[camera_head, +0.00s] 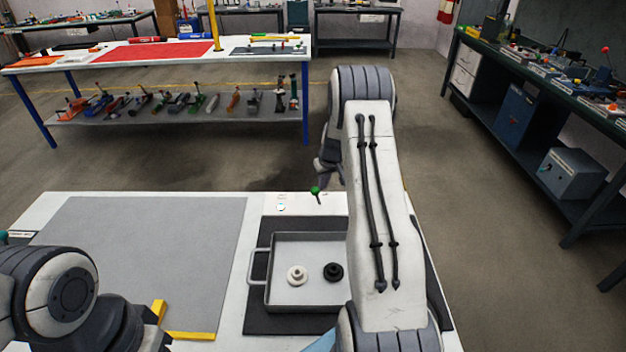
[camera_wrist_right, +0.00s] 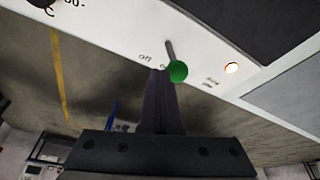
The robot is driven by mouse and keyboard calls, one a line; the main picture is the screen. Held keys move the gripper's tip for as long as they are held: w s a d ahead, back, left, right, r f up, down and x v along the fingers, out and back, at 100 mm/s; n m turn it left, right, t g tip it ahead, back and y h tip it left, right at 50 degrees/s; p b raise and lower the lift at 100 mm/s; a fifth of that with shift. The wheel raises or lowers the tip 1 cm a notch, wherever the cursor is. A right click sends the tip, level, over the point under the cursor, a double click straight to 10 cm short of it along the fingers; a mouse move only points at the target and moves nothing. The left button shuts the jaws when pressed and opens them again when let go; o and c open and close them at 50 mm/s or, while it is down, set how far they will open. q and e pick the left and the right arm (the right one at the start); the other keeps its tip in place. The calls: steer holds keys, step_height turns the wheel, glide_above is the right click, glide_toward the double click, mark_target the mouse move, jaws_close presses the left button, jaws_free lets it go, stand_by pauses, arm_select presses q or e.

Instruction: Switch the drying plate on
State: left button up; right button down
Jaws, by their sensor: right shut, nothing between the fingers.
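The drying plate (camera_head: 262,322) is a dark flat plate in the white bench, partly covered by a metal tray (camera_head: 270,255). Behind it, a white control strip carries a lever with a green knob (camera_head: 315,190). In the right wrist view the green knob (camera_wrist_right: 178,71) tops a thin stem beside "OFF" lettering and a partly hidden label. I cannot tell which setting the lever is at. My right gripper (camera_head: 326,170) is shut and empty, just behind the knob; its fingertips (camera_wrist_right: 160,74) appear close beside it. Contact is unclear. My left gripper is out of view.
A white ring-like part (camera_head: 297,275) and a black one (camera_head: 333,271) sit in the tray. A small pale round lamp (camera_wrist_right: 232,68) is on the strip. A grey mat (camera_head: 150,255) lies clear at left. My right arm hides the plate's right side.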

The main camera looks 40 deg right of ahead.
steer(key=shift+a, duration=0.1)
steer(key=shift+r, duration=0.1)
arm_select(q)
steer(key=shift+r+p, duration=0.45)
arm_select(e)
steer(key=shift+r, duration=0.75)
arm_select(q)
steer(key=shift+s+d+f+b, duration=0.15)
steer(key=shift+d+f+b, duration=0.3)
arm_select(e)
steer(key=d+v, duration=0.1)
steer(key=v, duration=1.1)
steer(key=shift+w+d, duration=0.3)
steer(key=shift+d, duration=0.05)
